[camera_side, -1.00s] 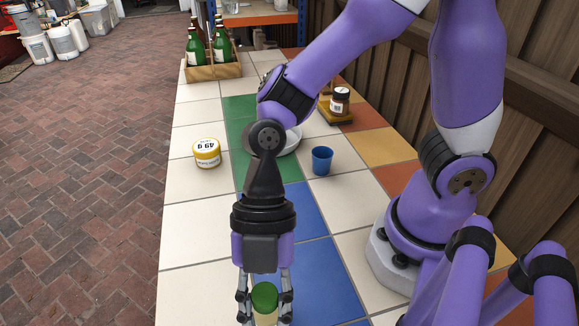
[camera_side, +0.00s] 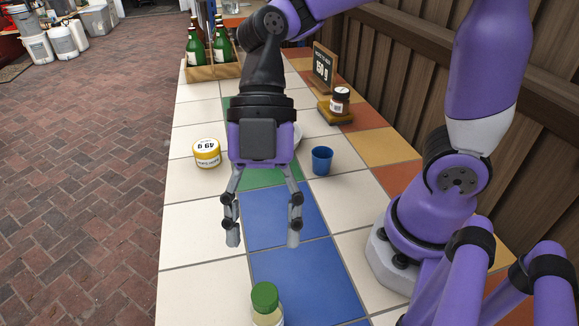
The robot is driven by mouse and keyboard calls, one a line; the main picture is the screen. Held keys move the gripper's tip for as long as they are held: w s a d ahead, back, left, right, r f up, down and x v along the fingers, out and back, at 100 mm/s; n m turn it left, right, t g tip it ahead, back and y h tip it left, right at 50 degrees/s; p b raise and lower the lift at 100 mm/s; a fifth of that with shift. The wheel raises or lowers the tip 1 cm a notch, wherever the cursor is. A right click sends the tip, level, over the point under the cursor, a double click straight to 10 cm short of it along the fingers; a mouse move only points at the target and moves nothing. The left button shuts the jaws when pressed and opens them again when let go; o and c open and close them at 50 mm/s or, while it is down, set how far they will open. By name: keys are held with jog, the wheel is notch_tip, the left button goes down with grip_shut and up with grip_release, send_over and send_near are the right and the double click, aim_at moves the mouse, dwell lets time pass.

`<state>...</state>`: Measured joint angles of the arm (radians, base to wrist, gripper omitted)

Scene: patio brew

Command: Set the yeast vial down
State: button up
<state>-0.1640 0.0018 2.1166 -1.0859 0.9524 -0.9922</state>
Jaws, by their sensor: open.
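The yeast vial (camera_side: 267,313) has a green lid and a pale body. It stands upright at the bottom of the view, on or by the blue tiles (camera_side: 300,277) near the table's front; its base is cut off by the frame edge. My gripper (camera_side: 263,238) is open and empty. It points down, above and behind the vial, clear of it, with its fingers spread over the blue tiles.
A yellow-and-white jar (camera_side: 207,153) stands left and a blue cup (camera_side: 321,160) right. A crate of green bottles (camera_side: 205,72) is at the back. White tiles at front left are bare.

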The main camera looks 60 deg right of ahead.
jog(key=w+d+r+m+t+h, duration=0.1)
jog(key=w+d+m+t+h, duration=0.1)
jog(key=d+m, duration=0.6)
jog(key=w+d+r+m+t+h, duration=0.1)
jog(key=d+m+t, duration=0.5)
jog(key=m, duration=1)
jog(key=w+d+h, duration=0.1)
jog(key=d+h, duration=0.1)
jog(key=d, duration=0.1)
jog(key=shift+d+t+h, duration=0.25)
jog(key=shift+t+h, duration=0.15)
